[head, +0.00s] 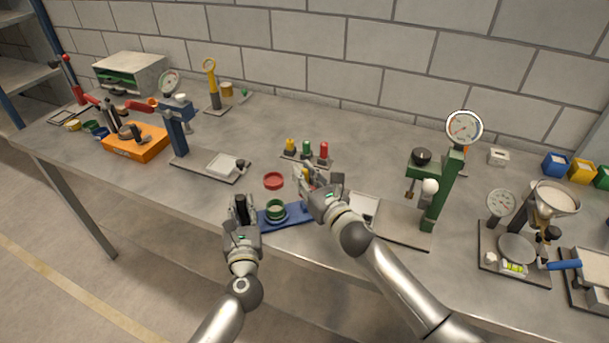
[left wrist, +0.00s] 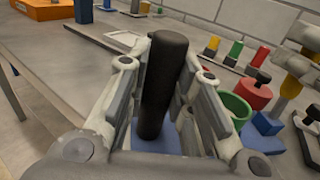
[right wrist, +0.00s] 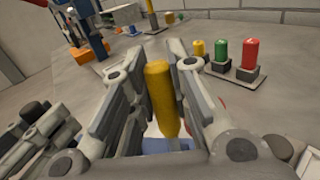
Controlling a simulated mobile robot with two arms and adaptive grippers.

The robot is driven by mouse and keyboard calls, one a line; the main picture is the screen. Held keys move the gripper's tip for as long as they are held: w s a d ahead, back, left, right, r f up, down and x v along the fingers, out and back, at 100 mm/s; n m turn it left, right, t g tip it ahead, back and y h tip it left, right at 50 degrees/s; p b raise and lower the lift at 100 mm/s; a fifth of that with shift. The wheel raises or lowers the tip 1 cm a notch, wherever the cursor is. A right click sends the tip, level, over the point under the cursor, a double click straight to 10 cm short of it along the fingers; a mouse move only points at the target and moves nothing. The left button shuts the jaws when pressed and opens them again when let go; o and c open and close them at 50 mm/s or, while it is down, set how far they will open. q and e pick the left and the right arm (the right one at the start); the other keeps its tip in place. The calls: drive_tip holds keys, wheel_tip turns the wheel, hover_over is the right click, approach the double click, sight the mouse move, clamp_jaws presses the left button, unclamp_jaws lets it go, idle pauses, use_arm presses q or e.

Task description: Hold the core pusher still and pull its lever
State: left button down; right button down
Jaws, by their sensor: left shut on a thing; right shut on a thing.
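The core pusher has a blue base (head: 298,216) lying flat near the front edge of the table, with a green cup (head: 276,209) on it. My left gripper (head: 241,207) is shut on its upright black handle (left wrist: 164,85), at the base's left end. My right gripper (head: 312,186) is shut on the yellow lever (right wrist: 160,90), at the base's right end. The lever stands nearly upright between the fingers. The lower ends of handle and lever are partly hidden by the fingers. The green cup also shows in the left wrist view (left wrist: 234,108).
A blue press (head: 176,132) stands left, a green press (head: 440,190) right.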

drive_tip(key=shift+s, duration=0.1)
drive_tip(key=shift+r+t, duration=0.1)
drive_tip(key=shift+t, duration=0.2)
drive_tip(key=shift+s+d+r+t+y, duration=0.1)
drive_tip(key=shift+s+d+t+y, duration=0.1)
drive_tip(key=shift+s+t+y, duration=0.45)
drive_tip(key=shift+s+d+n+t+y, duration=0.15)
drive_tip(key=shift+s+n+t+y, duration=0.15)
drive_tip(key=shift+s+t, duration=0.1)
drive_tip(key=c, duration=1.3)
unclamp_jaws()
drive_tip(key=shift+f, duration=0.2)
